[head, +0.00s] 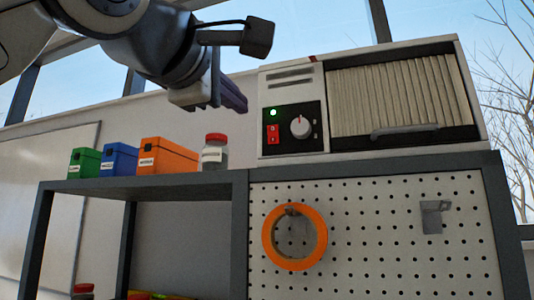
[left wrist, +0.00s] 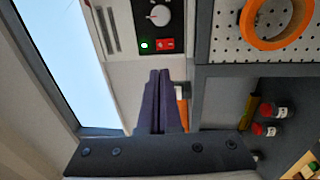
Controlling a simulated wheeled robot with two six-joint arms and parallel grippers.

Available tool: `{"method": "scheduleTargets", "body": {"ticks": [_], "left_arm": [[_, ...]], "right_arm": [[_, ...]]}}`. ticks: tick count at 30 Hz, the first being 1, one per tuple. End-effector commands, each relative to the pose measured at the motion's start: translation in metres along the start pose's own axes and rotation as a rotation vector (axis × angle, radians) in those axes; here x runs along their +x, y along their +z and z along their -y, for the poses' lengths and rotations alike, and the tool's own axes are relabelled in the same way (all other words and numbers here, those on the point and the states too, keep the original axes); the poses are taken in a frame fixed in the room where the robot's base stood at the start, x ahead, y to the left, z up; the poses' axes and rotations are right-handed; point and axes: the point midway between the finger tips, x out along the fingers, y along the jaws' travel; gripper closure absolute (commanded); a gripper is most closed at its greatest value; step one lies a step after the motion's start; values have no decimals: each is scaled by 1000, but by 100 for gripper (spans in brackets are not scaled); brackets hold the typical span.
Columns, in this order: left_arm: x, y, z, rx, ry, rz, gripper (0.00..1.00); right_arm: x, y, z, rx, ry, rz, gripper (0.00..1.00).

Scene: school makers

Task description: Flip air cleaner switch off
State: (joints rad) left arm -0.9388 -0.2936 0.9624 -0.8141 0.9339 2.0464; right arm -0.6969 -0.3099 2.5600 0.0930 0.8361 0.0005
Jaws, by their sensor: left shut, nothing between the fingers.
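The air cleaner (head: 290,83) is a white box with a pleated filter behind a dark frame, standing on top of the grey shelf unit. Its black control panel carries a red rocker switch (head: 273,133), a lit green light (head: 273,113) and a white knob (head: 300,127). The switch also shows in the left wrist view (left wrist: 166,44), beyond the fingertips. My left gripper (head: 243,106) is shut and empty, just left of the air cleaner and apart from the switch. It also shows in the left wrist view (left wrist: 160,72). My right gripper is out of view.
Green (head: 84,162), blue (head: 119,159) and orange (head: 168,156) boxes and a red-lidded jar (head: 215,152) stand on the shelf top below my left arm. Orange tape (head: 269,237) hangs on the pegboard (head: 370,225) below the air cleaner.

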Motion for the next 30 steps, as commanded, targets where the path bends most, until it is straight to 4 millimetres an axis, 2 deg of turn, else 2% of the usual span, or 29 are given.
{"method": "scheduleTargets", "body": {"ticks": [6,11,14,24,30], "left_arm": [[3,1,0,3,-3,1,100],[16,2,-3,7,-4,0,100],[31,0,-4,5,-6,-4,100],[107,2,-4,5,-8,1,100],[131,3,-2,5,-5,5,100]], "right_arm": [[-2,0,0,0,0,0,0],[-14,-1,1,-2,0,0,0],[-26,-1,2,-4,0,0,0],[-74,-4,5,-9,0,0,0],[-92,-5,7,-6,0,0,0]]}}
